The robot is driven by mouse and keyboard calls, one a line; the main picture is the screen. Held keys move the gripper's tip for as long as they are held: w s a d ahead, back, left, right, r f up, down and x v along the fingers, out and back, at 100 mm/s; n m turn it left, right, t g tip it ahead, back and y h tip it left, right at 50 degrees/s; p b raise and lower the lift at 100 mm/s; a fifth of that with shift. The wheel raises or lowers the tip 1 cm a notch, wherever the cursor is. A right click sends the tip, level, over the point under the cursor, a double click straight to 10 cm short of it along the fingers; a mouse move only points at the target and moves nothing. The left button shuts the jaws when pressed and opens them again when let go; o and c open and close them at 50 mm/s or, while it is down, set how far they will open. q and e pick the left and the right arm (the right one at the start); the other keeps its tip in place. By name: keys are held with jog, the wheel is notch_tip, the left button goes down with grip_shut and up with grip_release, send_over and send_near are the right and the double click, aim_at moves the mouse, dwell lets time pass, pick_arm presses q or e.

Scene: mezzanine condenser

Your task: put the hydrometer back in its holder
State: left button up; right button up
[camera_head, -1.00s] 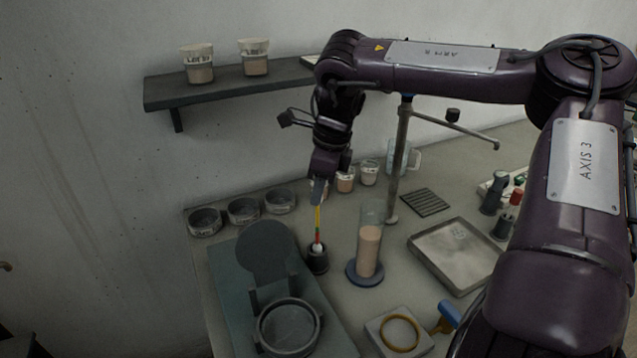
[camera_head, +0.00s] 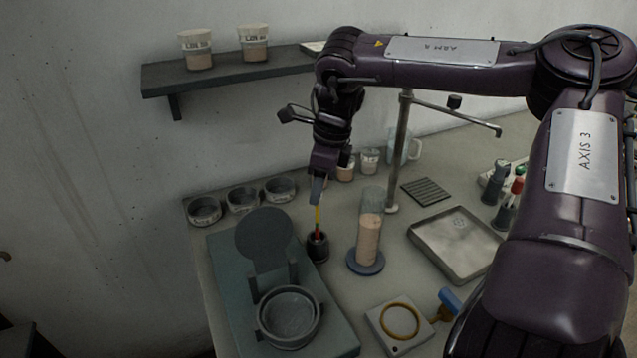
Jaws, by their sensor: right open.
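The hydrometer (camera_head: 317,217) is a thin upright stem with yellow, red and green bands. Its lower end is inside the small dark holder (camera_head: 318,249) on the bench, and its bulb is hidden there. My right gripper (camera_head: 316,198) points down from above, at the upper end of the stem. Its jaws are open, with the stem top between or right beside the fingertips; I cannot tell which. My left gripper is not in view.
A glass cylinder (camera_head: 368,240) of tan liquid stands close right of the holder. A dark round plate (camera_head: 264,240) stands close left. A metal tray (camera_head: 424,238) and a rod stand (camera_head: 400,150) are further right. Several cups line the back.

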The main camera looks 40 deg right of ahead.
notch_tip(320, 180, up, 8)
jog(key=s+d, duration=0.1)
jog(key=shift+f+b, duration=0.2)
jog(key=shift+b, duration=0.1)
jog(key=shift+s+f, duration=0.1)
jog(key=shift+s, duration=0.1)
